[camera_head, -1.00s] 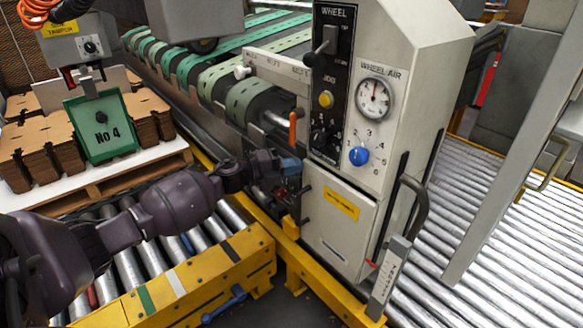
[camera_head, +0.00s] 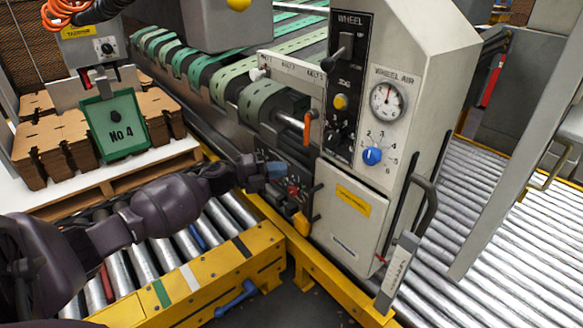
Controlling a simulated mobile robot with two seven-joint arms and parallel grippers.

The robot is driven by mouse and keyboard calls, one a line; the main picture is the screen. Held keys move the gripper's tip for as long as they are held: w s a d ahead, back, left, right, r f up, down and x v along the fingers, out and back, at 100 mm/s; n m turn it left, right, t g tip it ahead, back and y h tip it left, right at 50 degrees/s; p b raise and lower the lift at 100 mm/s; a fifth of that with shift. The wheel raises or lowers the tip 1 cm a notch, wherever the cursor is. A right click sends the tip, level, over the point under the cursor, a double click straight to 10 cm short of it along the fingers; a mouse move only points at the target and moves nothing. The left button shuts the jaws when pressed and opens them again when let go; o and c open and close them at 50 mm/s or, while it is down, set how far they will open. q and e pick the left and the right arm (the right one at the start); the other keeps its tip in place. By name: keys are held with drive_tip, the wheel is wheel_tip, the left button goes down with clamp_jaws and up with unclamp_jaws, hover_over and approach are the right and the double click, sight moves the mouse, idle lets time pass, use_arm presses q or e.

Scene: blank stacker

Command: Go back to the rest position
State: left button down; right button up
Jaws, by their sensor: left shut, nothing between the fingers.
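My left arm comes in from the left over the near roller conveyor. My left gripper (camera_head: 276,171) is small in the picture, shut and empty. It is left of the white machine cabinet (camera_head: 350,220), close to the small panel with red parts (camera_head: 293,190) beside the cabinet. I cannot tell how far apart they are in depth. The orange-handled lever (camera_head: 307,128) stands above and right of the gripper. My right gripper is not in view.
A yellow conveyor frame (camera_head: 215,275) with steel rollers lies below my arm. A pallet (camera_head: 95,189) with cardboard stacks and a green "No 4" plate (camera_head: 114,122) stands at left. The cabinet has a blue knob (camera_head: 372,156) and a gauge (camera_head: 388,100). More rollers (camera_head: 500,240) run at right.

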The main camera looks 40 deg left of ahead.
use_arm(q)
drive_tip(key=s+a, duration=0.1)
drive_tip(key=a, duration=0.1)
drive_tip(key=s+a, duration=0.2)
drive_tip(key=shift+s+a, duration=0.2)
drive_tip(key=shift+a, duration=0.05)
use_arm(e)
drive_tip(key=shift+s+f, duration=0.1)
